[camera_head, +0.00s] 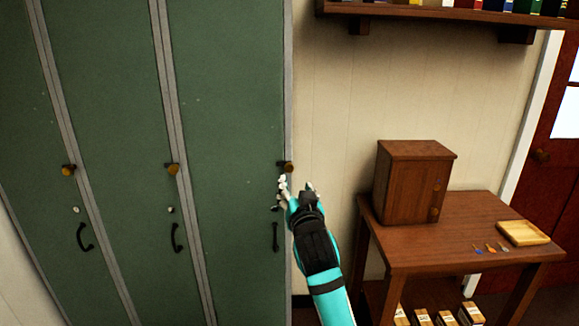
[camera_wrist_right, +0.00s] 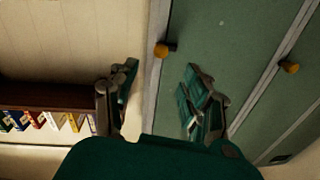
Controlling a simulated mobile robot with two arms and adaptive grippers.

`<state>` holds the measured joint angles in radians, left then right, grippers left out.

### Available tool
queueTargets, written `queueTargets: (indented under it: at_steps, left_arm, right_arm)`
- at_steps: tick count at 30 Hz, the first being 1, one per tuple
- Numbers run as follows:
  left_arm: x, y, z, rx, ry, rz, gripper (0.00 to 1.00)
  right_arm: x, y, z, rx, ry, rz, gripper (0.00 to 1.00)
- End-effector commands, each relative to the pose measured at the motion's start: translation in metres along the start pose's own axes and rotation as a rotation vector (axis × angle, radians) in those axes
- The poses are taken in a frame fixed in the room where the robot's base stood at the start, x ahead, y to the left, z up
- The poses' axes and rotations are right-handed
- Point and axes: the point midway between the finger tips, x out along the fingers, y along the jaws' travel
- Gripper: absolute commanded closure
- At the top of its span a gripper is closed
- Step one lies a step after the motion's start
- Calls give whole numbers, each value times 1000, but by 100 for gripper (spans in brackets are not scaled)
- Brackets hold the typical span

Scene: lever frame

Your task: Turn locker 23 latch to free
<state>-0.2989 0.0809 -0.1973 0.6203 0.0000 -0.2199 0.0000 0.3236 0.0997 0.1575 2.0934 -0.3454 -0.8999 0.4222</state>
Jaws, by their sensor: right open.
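Three green locker doors stand side by side in the head view. Each has a brass latch knob on its right edge: the left latch (camera_head: 68,170), the middle latch (camera_head: 173,169) and the right latch (camera_head: 287,167). Small plates are too small to read, so I cannot tell which is locker 23. My right gripper (camera_head: 297,185) is open and empty, just below the right latch. In the right wrist view a brass latch (camera_wrist_right: 162,49) shows beyond the gap between the open fingers (camera_wrist_right: 158,75), apart from them. My left gripper is not in view.
Dark handles (camera_head: 275,236) hang below the latches. To the right, a wooden table (camera_head: 420,246) holds a small cabinet (camera_head: 408,190), a light tray (camera_head: 523,232) and several small keys. A wall shelf (camera_head: 430,12) is above. Bare wall lies between lockers and table.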

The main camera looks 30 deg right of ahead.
Motion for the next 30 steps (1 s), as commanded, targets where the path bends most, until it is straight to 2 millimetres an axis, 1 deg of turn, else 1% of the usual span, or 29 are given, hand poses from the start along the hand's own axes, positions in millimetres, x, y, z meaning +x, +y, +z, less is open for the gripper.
queueTargets:
  at_steps: [1,9,12,15,18,21,29,30]
  left_arm:
    - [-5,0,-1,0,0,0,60]
    - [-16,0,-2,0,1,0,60]
    - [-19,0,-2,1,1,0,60]
    - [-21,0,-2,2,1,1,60]
    - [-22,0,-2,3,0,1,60]
    - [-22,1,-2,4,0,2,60]
    - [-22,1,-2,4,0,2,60]
    - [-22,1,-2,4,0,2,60]
  right_arm:
    - [12,0,-2,-3,-1,1,52]
    - [71,-1,-2,-2,0,0,52]
    - [88,0,-2,-1,-1,0,52]
    - [102,0,-1,-2,-1,0,52]
    - [110,-1,-1,-1,0,-1,52]
    - [114,-1,0,0,-1,-1,52]
    - [115,-1,0,0,0,-2,52]
    - [115,-1,0,0,0,-2,56]
